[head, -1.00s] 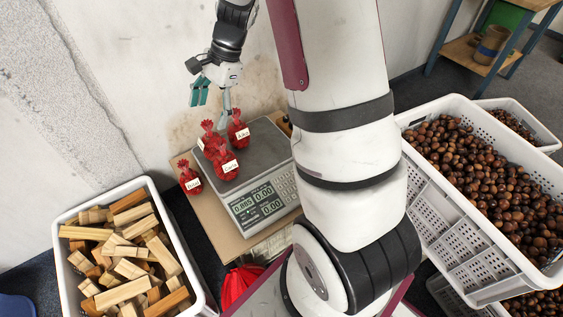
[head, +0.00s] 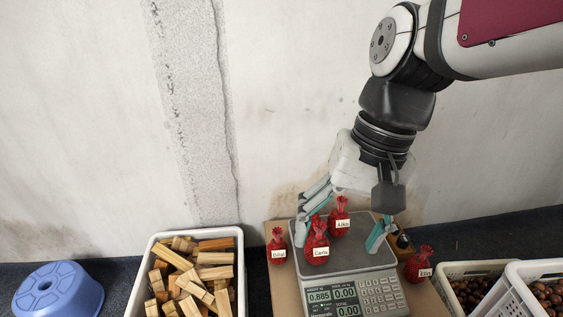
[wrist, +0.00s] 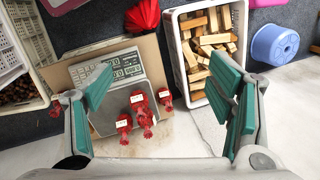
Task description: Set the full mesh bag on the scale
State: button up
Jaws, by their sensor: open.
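The scale (head: 365,260) stands on a cardboard-coloured board; its display reads 0.885. Red mesh bags, tied and labelled, stand on its plate: Carla (head: 317,255) in front, Aiko (head: 339,229) behind right. Another red bag (wrist: 146,121) is partly hidden behind Carla. Erdal or a similar label marks a bag (head: 277,247) just left of the plate. Elio (head: 418,266) stands off the scale at the right. My gripper (head: 338,238) is open and empty, its teal-padded fingers wide apart over the plate. In the wrist view the bags show between and below the fingers (wrist: 162,88).
A white crate of wood blocks (head: 241,262) stands left of the scale, with a blue stool (head: 60,291) farther left. White crates of chestnuts (head: 512,275) are at the right. A wall (head: 290,100) rises close behind the scale.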

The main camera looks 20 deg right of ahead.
jog(key=s+d+n+h, duration=0.1)
jog(key=s+n, duration=0.3)
jog(key=s, duration=0.6)
jog(key=shift+d+f+n+h, duration=0.25)
jog(key=shift+n+h, duration=0.15)
jog(key=shift+h, duration=0.3)
jog(key=shift+s, duration=0.1)
notch_tip(320, 180, up, 24)
jog(key=t+p, duration=0.4)
jog(key=p, duration=1.8)
jog(key=shift+d, duration=0.1)
